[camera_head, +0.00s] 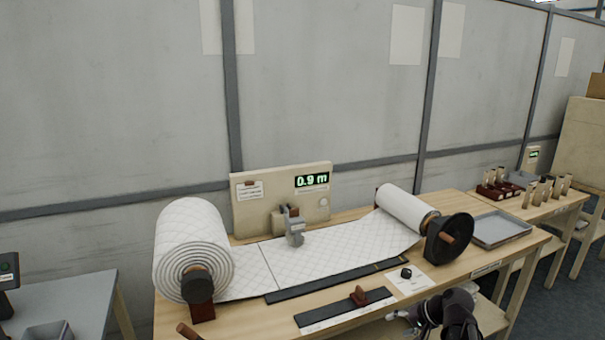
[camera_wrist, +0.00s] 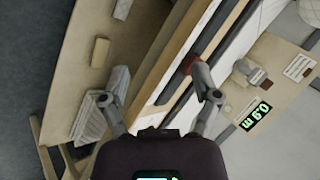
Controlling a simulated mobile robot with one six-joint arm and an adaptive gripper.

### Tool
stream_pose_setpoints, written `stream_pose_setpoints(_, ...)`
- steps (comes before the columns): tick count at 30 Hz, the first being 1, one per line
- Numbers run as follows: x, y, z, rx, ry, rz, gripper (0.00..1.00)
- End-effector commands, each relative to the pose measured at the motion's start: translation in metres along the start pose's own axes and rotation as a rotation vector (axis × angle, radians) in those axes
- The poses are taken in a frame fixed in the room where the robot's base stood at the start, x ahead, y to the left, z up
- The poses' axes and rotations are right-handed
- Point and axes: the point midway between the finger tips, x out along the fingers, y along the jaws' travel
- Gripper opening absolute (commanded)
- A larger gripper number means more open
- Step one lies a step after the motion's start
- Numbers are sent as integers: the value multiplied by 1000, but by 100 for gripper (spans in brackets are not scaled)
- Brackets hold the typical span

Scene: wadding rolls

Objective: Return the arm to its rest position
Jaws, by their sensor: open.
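My gripper (camera_wrist: 162,83) is open in the wrist view, its two fingers spread wide with nothing between them. In the head view my dark arm and gripper (camera_head: 398,316) are low at the right, over the front edge of the wooden workbench (camera_head: 345,322). A large white quilted wadding roll (camera_head: 190,240) stands on a holder at the bench's left. A white sheet (camera_head: 320,255) runs from it to a smaller roll (camera_head: 402,208) with a black crank disc (camera_head: 449,239) at the right.
A panel with a green 0.9 m display (camera_head: 312,181) stands behind the sheet. A dark strip with a red-brown block (camera_head: 359,295) lies at the front. A grey tray (camera_head: 500,228) is at the right. A grey table (camera_head: 75,295) stands at the left.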

Motion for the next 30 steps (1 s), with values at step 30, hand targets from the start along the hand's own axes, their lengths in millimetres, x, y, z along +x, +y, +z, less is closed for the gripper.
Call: stream_pose_setpoints(30, 22, -35, 125, -407, -283, 667, 80)
